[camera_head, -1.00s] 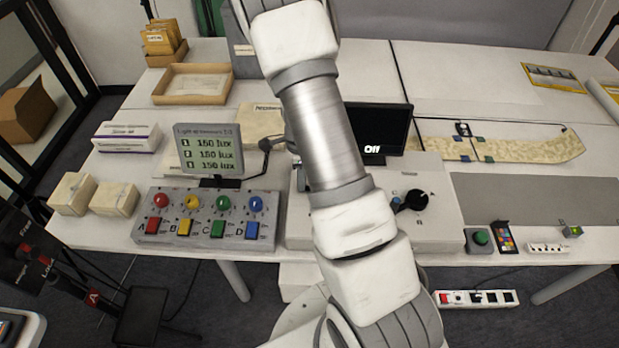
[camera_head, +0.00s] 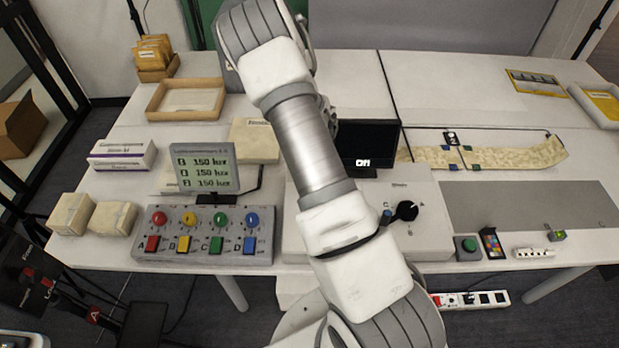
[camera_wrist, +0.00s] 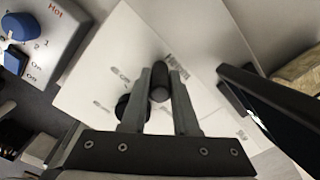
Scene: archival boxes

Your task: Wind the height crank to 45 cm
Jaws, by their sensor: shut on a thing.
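In the wrist view my gripper (camera_wrist: 161,80) is shut on a dark upright cylindrical handle (camera_wrist: 160,92), which appears to be the crank handle. A round black part (camera_wrist: 122,107) shows just left of the fingers, and I cannot tell how it joins the handle. Both are over a white panel (camera_wrist: 95,75) with small printed marks, too small to read. In the head view my arm hides the gripper and the handle. No height reading in cm is legible.
A dark monitor (camera_head: 366,143) showing "Off" stands behind my arm. A black rotary knob (camera_head: 406,211) is right of my arm. A grey mat (camera_head: 530,205) lies bare at right.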

